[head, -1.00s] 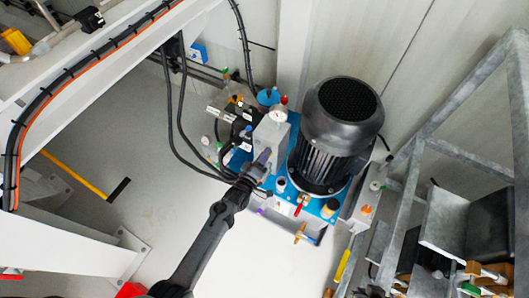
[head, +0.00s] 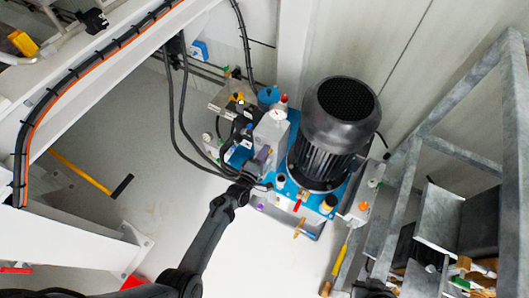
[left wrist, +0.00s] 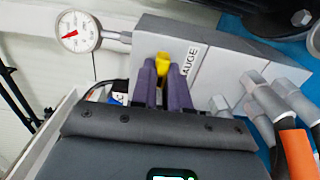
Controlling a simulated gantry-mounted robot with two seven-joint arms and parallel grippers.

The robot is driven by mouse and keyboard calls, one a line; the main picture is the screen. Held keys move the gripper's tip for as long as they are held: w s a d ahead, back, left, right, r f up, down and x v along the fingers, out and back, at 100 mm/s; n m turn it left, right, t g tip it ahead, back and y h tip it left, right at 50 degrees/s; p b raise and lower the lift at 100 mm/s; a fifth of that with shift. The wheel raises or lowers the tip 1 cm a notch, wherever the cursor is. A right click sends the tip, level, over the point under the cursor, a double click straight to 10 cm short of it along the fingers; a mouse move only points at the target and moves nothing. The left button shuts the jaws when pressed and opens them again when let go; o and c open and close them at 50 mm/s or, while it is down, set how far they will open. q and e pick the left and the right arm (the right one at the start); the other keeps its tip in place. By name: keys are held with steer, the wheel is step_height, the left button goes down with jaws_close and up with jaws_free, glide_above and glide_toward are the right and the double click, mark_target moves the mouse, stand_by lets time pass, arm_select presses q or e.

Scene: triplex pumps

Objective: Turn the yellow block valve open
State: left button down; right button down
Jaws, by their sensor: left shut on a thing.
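The yellow block valve (left wrist: 163,66) shows in the left wrist view as a small yellow handle on the grey block (left wrist: 210,68) marked "GAUGE". My left gripper (left wrist: 164,72) has its two purple fingers on either side of the handle, shut on it. The fingers hide the handle's lower part. In the head view my left gripper (head: 264,154) is at the front face of the grey block (head: 270,132), beside the black motor.
A dial gauge (left wrist: 78,32) sticks out from the block's left end. Hose fittings (left wrist: 265,95) crowd its right side. The black motor (head: 335,125) stands close on the right. Black hoses (head: 172,115) run on the left. A grey metal frame (head: 465,155) stands at right.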

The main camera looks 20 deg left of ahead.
arm_select(q)
steer(key=c, duration=1.1)
jaws_free()
steer(key=shift+s+a+p, duration=0.25)
steer(key=shift+s+p, duration=0.4)
steer(key=shift+s, duration=1.15)
steer(key=shift+s+a+p, duration=0.2)
steer(key=shift+s+p, duration=0.5)
steer(key=shift+s, duration=1.1)
steer(key=shift+s+a+p, duration=0.25)
steer(key=shift+s+p, duration=0.4)
steer(key=shift+s, duration=1.15)
